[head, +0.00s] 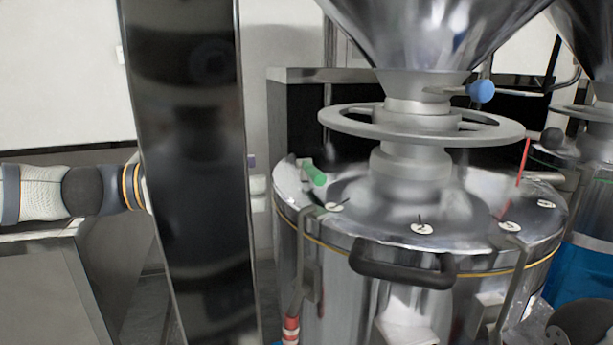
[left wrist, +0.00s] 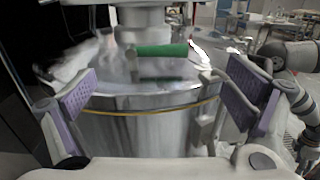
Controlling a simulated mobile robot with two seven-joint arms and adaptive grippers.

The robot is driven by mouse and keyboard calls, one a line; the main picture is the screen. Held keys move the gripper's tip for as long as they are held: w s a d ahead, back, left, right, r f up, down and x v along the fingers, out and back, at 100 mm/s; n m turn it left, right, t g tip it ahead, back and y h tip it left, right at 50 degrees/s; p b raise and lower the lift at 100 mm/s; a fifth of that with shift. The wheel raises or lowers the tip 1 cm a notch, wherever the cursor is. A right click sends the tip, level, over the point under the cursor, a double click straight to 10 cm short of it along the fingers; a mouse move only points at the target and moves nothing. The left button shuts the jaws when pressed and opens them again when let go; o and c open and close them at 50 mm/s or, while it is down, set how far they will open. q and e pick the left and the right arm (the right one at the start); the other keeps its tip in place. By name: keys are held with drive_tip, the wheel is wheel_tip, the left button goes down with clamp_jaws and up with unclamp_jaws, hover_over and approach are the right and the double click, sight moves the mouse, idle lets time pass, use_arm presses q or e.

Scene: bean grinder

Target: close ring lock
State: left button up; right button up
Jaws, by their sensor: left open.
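A green handle (head: 314,172) stands at the left rim of the shiny metal drum lid (head: 350,215). It also shows in the left wrist view (left wrist: 160,50), lying crosswise above the lid edge. I cannot tell how it joins the lock. A grey metal ring (head: 345,127) surrounds the neck below the funnel. My left gripper (left wrist: 162,70) is open and empty, its purple pads either side of the handle, which lies farther ahead. In the head view it is mostly hidden behind a dark panel; a small part (head: 257,184) shows left of the drum.
The tall dark panel (head: 195,170) stands in front of my left arm in the head view. A black handle (head: 403,268) juts from the drum's front. A blue knob (head: 482,91) and a red stick (head: 523,162) stand at the right. A second funnel stands at the far right.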

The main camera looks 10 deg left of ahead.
sight(306, 172)
use_arm(q)
drive_tip(key=x, duration=0.7)
drive_tip(key=shift+w+d+f, duration=0.1)
drive_tip(key=shift+d+f, duration=0.05)
drive_tip(key=shift+d, duration=0.1)
use_arm(e)
drive_tip(key=shift+s+f, duration=0.4)
drive_tip(key=shift+f, duration=0.1)
use_arm(q)
drive_tip(key=shift+c, duration=0.2)
